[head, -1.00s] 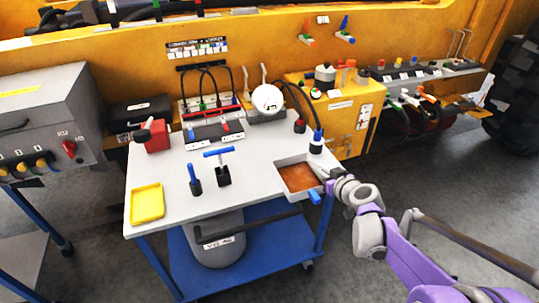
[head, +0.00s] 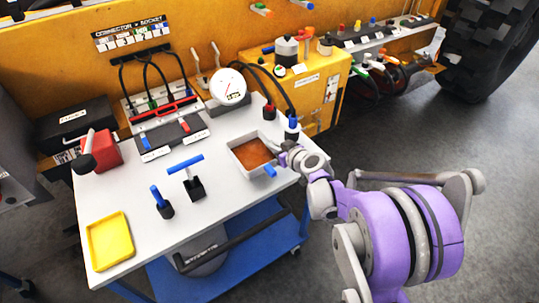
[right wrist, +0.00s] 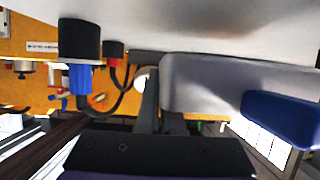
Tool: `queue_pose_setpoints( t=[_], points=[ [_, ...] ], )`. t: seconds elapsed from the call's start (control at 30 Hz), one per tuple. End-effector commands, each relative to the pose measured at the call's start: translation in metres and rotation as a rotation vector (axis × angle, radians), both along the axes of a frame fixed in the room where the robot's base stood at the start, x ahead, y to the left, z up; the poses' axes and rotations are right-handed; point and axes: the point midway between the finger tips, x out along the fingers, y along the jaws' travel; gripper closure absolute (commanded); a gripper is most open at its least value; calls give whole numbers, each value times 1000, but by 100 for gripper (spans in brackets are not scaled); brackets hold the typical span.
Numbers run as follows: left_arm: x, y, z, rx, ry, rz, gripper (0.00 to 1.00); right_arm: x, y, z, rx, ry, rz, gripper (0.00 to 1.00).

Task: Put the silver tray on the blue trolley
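The silver tray (head: 236,161), with a brown floor and a blue handle, is over the near right corner of the white top of the blue trolley (head: 135,205). My right gripper (head: 284,150) is at the tray's right side. In the right wrist view its narrow fingers (right wrist: 160,105) are close together at the end of the grey tray wall (right wrist: 225,85), shut on it. The blue handle (right wrist: 285,118) sticks out at the right there. The white top lies close to the tray; I cannot tell whether they touch. My left gripper is not in view.
A blue-capped black post (head: 291,128) stands close behind the tray, with a red one (head: 269,110) and a round gauge (head: 228,87) farther back. A blue T-handle (head: 186,165), a blue-topped post (head: 161,203) and a yellow tray (head: 110,242) stand left. White top between them is bare.

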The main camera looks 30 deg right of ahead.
Motion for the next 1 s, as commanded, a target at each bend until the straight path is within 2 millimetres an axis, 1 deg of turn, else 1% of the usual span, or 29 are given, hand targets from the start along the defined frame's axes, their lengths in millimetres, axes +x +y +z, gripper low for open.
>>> queue_pose_setpoints(
  t=[0.13, 0.3, 0.33, 0.67, 0.7, 0.83, 1.0],
  points=[
    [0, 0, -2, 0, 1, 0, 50, 0, 0, -12, 1, 0, 1, 100],
    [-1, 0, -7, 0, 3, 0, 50, 1, 0, -37, 1, 0, 1, 100],
    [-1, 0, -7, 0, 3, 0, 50, 0, 0, -39, 1, 0, 1, 100],
    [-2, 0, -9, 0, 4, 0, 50, 0, 0, -42, 1, 0, 1, 100],
    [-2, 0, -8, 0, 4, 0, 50, 0, 0, -42, 0, 0, 1, 91],
    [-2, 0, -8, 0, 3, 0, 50, 0, 0, -41, 0, 0, 1, 68],
    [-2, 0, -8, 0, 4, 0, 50, 0, 0, -41, 0, 0, 1, 66]
  ],
)
